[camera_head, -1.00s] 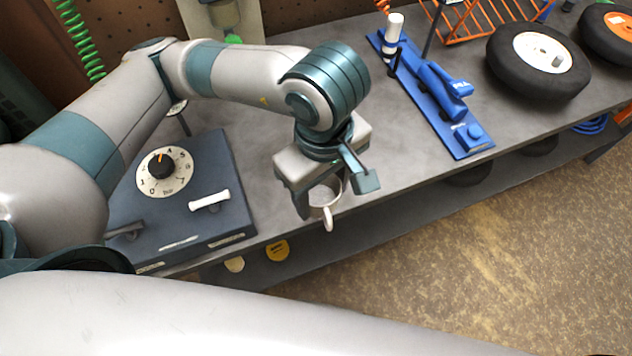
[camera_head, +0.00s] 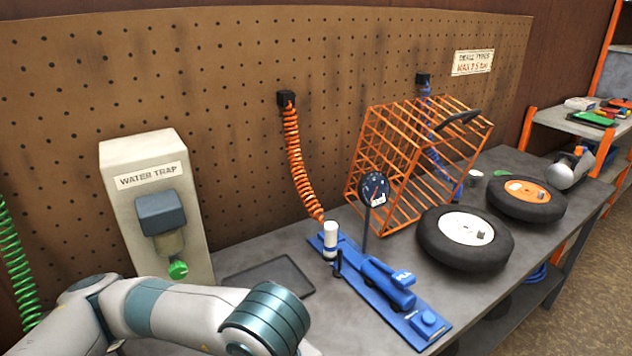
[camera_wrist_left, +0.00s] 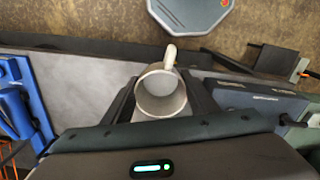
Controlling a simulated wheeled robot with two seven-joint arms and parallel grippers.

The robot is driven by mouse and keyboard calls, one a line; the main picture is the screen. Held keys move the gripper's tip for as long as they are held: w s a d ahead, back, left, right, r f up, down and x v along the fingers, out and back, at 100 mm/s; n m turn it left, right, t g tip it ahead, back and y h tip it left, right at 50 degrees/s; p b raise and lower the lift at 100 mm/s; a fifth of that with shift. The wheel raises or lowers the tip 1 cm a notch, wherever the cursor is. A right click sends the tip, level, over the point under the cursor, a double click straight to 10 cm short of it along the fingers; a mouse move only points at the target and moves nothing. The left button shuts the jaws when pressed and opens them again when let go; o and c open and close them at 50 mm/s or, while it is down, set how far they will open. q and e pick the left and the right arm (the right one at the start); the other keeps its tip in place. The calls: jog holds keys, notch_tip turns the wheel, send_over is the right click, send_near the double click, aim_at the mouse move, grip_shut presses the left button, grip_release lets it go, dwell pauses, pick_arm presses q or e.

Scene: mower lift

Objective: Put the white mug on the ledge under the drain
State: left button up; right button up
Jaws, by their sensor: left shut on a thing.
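The white mug (camera_wrist_left: 160,95) is between the fingers of my left gripper (camera_wrist_left: 161,100) in the left wrist view, its open top facing the camera and its handle pointing up in the picture. The gripper is shut on it. In the head view my left arm fills the lower left, and its gripper and the mug are out of frame. The water trap (camera_head: 155,210) stands against the pegboard, with a green drain knob (camera_head: 178,269) at its lower end. The area under the drain is hidden by my arm, so I cannot see the ledge. My right gripper is not in view.
A flat dark tray (camera_head: 297,281) lies right of the trap. A blue foot pump (camera_head: 385,290), gauge (camera_head: 374,188), orange rack (camera_head: 400,160) and two wheels (camera_head: 465,236) occupy the bench rightward. A dark box (camera_wrist_left: 250,98) is right of the mug in the wrist view.

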pick_arm(q)
jog(key=shift+w+a+f+m, duration=0.1)
jog(key=shift+w+a+m, duration=0.2)
jog(key=shift+w+a, duration=0.2)
jog(key=w+a+m, duration=0.9)
jog(key=w+a, duration=0.1)
jog(key=a, duration=0.3)
jog(key=shift+a+f, duration=0.15)
jog(key=shift+a, duration=0.25)
jog(key=shift+w, duration=0.1)
notch_tip(320, 180, up, 7)
notch_tip(320, 180, down, 7)
